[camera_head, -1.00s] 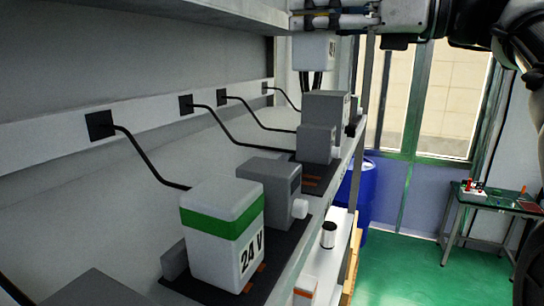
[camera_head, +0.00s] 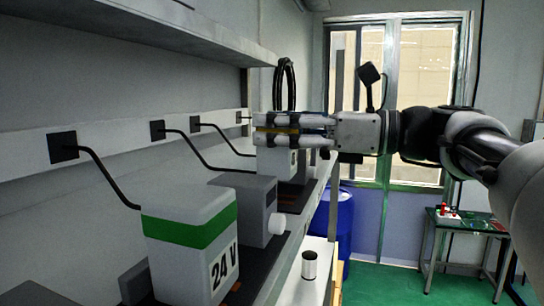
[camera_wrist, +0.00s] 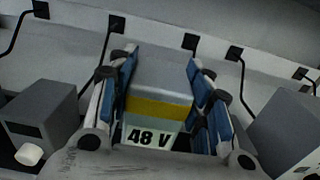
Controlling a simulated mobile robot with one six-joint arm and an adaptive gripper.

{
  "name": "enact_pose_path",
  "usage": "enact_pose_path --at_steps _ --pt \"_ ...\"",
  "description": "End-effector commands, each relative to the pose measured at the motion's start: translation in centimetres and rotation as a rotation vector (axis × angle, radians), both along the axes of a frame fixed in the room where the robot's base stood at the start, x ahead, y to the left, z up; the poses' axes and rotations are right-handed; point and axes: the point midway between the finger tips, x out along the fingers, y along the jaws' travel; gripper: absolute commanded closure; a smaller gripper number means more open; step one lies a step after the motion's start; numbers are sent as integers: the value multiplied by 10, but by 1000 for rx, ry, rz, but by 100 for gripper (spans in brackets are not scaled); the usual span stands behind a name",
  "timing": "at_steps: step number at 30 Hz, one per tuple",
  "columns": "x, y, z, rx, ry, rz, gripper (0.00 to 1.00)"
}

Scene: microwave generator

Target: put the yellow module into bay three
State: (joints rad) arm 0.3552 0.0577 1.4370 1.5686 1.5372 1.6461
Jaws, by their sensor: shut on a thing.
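The yellow module (camera_wrist: 160,108) is a white box with a yellow band and a "48 V" label. My gripper (camera_wrist: 162,66) is shut on it, with blue-padded fingers along both sides. In the head view my gripper (camera_head: 290,126) reaches in from the right over the shelf, and the module's white lower body (camera_head: 272,160) shows beneath the fingers, roughly upright. It is at a farther dock, with a dark base plate (camera_head: 295,198) with orange strips near it. I cannot tell whether the module touches the dock. No bay number is readable.
A green-banded 24 V module (camera_head: 190,243) stands in the nearest dock. A grey box with a white knob (camera_head: 248,205) stands just beyond it. An upper shelf (camera_head: 150,40) overhangs the back. Black cables hang from wall sockets. A blue barrel (camera_head: 345,225) stands beyond.

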Motion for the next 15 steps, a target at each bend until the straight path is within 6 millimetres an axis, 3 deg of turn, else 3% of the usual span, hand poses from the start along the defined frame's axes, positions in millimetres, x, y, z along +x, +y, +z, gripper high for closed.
enact_pose_path --at_steps 7,15 --pt "0 0 -33 2 1 0 85" --pt "0 0 -36 1 -1 0 85"
